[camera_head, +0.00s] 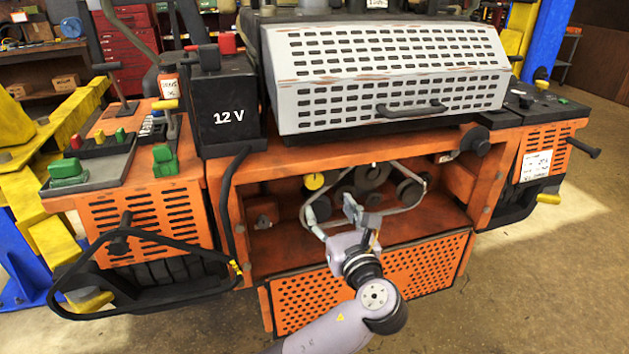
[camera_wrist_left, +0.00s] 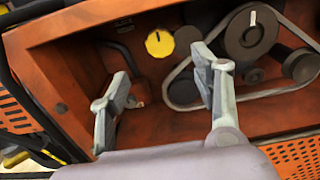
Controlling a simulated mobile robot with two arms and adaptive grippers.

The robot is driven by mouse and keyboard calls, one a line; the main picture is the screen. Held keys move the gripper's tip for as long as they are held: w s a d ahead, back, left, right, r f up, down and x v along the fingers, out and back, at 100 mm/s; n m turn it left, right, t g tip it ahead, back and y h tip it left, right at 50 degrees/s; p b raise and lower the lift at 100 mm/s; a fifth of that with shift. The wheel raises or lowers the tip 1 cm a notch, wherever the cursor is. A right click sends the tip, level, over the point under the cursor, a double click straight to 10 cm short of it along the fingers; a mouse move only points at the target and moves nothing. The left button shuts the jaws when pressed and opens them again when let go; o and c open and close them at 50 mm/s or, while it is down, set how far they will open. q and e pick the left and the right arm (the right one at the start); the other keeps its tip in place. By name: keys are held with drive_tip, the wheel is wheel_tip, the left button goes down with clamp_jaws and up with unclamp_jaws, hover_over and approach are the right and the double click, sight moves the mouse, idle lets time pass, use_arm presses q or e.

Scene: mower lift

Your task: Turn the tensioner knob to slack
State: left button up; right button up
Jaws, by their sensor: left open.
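The tensioner knob appears to be the round yellow dial (camera_head: 314,181) on the back wall of the mower's open orange bay, left of the pulleys. In the left wrist view the yellow knob (camera_wrist_left: 159,44) shows a dark mark near its top. My left gripper (camera_head: 362,213) is in front of the bay, below and right of the knob in the head view. In the left wrist view my left gripper (camera_wrist_left: 162,72) has its fingers spread and nothing between them. The knob shows beyond the gap, apart from both fingers. My right gripper is not in view.
A pale belt (camera_wrist_left: 183,78) runs around dark pulleys (camera_wrist_left: 250,32) right of the knob. The orange bay wall (camera_wrist_left: 55,80) lies left of the fingers. A perforated orange panel (camera_head: 425,262) hangs below the opening, and a grey slotted cover (camera_head: 390,75) sits above it.

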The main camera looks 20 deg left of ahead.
sight(315, 182)
use_arm(q)
drive_tip(key=x, duration=1.2)
drive_tip(key=shift+a, duration=0.1)
clamp_jaws()
idle(0.5)
